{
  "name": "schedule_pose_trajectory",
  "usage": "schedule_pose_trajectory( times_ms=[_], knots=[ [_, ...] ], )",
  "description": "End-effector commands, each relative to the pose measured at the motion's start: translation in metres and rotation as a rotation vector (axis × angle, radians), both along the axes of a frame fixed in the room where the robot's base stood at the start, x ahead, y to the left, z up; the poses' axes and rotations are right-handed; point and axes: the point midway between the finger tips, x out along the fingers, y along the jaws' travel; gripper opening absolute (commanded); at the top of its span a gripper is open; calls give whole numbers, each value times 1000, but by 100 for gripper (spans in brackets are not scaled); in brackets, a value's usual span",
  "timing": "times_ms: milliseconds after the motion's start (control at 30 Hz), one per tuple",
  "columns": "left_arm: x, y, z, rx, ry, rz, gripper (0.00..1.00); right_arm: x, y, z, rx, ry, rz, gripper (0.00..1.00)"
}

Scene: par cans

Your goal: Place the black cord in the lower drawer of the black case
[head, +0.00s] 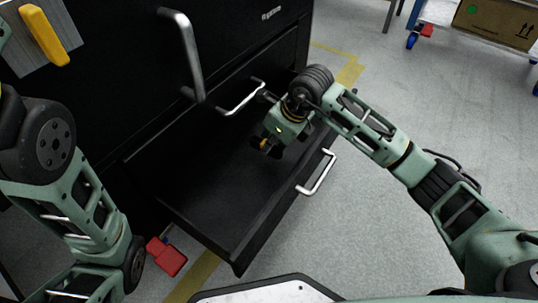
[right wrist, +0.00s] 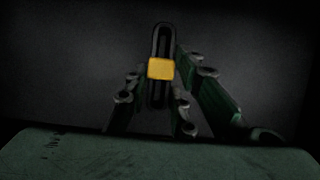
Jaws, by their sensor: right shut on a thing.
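The black case (head: 235,50) stands at the upper left of the head view. Its lower drawer (head: 215,190) is pulled out, and its visible floor is bare. My right gripper (head: 270,146) is over the drawer's interior, pointing down. In the right wrist view, it is shut on the black cord (right wrist: 161,98), a narrow coiled loop with a yellow band around its middle. The drawer's dark floor lies behind the cord; I cannot tell whether the cord touches it. In the head view my gripper mostly hides the cord. My left gripper is out of the frame.
A second drawer handle (head: 242,98) and a large upright handle (head: 182,50) stick out from the case. A red object (head: 166,257) lies on the floor by the drawer. A cardboard box (head: 497,24) is on a cart at the upper right. The floor right of the drawer is clear.

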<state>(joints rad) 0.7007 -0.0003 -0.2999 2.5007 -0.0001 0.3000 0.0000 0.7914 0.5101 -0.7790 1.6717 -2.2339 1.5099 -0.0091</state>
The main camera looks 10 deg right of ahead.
Motion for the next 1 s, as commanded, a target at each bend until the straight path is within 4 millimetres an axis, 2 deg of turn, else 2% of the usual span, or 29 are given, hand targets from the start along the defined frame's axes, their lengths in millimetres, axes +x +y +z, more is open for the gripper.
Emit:
schedule_pose_trajectory(
  times_ms=[200,567,600,800,1000],
  knots=[
    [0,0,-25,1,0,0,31,0,0,-33,2,1,0,0],
    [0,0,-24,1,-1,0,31,0,0,-34,0,0,0,0],
    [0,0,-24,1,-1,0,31,0,0,-35,0,1,0,25],
    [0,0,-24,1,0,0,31,0,0,-34,0,1,0,42],
    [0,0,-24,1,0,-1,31,0,0,-34,1,1,0,42]
  ],
)
